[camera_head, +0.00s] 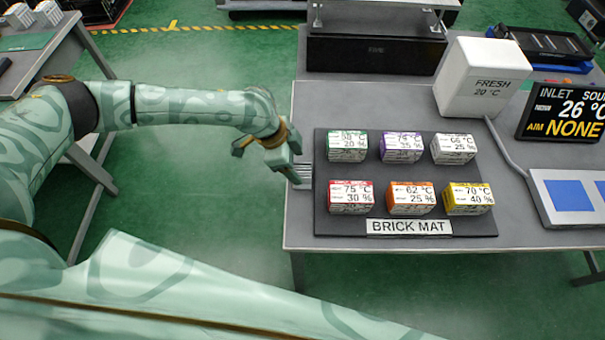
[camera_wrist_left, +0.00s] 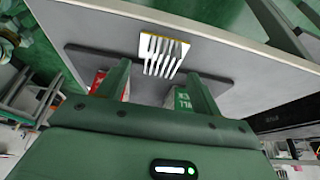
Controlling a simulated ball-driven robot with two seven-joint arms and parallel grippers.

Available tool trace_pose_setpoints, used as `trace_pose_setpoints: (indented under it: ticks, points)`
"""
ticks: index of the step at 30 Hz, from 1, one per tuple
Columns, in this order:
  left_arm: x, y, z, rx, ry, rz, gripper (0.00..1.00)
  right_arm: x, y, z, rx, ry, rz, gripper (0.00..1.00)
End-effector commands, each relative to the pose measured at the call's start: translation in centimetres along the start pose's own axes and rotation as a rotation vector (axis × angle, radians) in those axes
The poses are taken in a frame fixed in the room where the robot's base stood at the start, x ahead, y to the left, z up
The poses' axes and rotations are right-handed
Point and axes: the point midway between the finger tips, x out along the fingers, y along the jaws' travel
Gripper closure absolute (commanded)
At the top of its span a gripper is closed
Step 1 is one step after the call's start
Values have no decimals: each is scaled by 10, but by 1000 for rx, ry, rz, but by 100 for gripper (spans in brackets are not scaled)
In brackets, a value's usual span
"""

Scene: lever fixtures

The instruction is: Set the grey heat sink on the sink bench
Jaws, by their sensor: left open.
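A grey finned block, which looks like the heat sink (camera_head: 304,175), lies at the left edge of the table beside the dark brick mat. In the left wrist view the heat sink (camera_wrist_left: 164,53) shows pale fins and a yellowish edge, just past my fingertips. My left gripper (camera_head: 266,159) is open and empty, close to the heat sink's left side in the head view. Its two fingers also show in the left wrist view (camera_wrist_left: 159,71). A grey bench (camera_head: 68,50) stands at the upper left; no label shows whether it is the sink bench. My right gripper is out of view.
The brick mat (camera_head: 405,228) holds several labelled bricks. A white FRESH box (camera_head: 483,78), a display (camera_head: 565,112) and a blue-squared panel (camera_head: 572,196) stand to the right. Pale finned blocks (camera_head: 18,17) sit on the left bench. Green floor lies between bench and table.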

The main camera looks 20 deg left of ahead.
Motion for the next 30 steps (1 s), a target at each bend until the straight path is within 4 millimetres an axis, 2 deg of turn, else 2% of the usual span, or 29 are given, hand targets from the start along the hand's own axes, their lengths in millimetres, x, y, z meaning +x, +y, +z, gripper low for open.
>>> trace_pose_setpoints:
  ticks: [1, 4, 13, 18, 21, 30]
  points:
    - [14, -1, 2, 0, -2, 2, 35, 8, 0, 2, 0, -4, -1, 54]
    - [26, -1, 2, 0, -1, 2, 35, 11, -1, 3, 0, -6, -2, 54]
    - [30, -1, 1, -1, 0, -1, 35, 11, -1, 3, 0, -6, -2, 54]
    - [30, -1, 1, -1, 0, 0, 82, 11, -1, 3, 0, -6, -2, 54]
    - [30, -1, 1, -1, 0, -1, 88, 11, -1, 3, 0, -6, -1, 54]
    - [24, -1, -2, 0, 1, -1, 88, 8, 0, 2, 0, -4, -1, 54]
